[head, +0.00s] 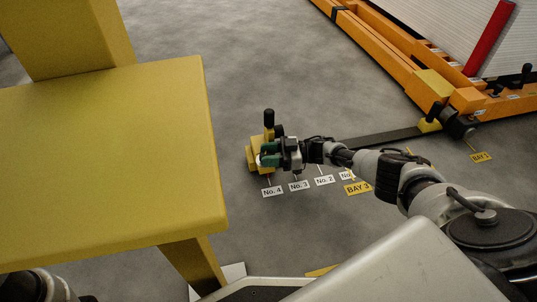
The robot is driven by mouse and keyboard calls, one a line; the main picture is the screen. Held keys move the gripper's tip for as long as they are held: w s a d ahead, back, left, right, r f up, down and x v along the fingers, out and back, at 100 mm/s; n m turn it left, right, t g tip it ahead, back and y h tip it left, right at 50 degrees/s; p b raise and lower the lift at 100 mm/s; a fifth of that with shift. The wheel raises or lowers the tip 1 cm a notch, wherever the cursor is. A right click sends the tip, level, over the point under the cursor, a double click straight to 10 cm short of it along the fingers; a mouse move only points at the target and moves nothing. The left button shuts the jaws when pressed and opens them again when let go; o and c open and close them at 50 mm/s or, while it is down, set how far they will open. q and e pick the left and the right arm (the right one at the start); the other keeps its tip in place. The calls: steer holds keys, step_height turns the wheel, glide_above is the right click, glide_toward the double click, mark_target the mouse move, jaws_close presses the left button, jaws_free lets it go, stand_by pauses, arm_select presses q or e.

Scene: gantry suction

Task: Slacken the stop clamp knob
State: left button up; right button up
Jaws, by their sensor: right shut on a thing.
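My right gripper (268,154), with green fingertips, reaches from the right to a yellow stop block (251,158) at the left end of a dark rail. It is shut on a small part at the block's side, taken to be the clamp knob; the fingers and wrist hide most of it. A black upright handle (269,117) stands on the block just behind the gripper. The dark rail (380,137) runs right from behind my wrist to another yellow block (429,124). My left gripper is not in view.
White floor labels such as No. 4 (272,191) and No. 2 (324,181) lie in front of the rail, with a yellow BAY 3 label (357,188). A large yellow structure (110,165) fills the left. An orange frame (400,70) stands at the back right. Grey floor is clear behind the rail.

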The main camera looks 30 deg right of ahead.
steer(key=shift+n+g, duration=0.3)
steer(key=shift+g, duration=0.2)
steer(key=o, duration=0.9)
steer(key=shift+t, duration=0.5)
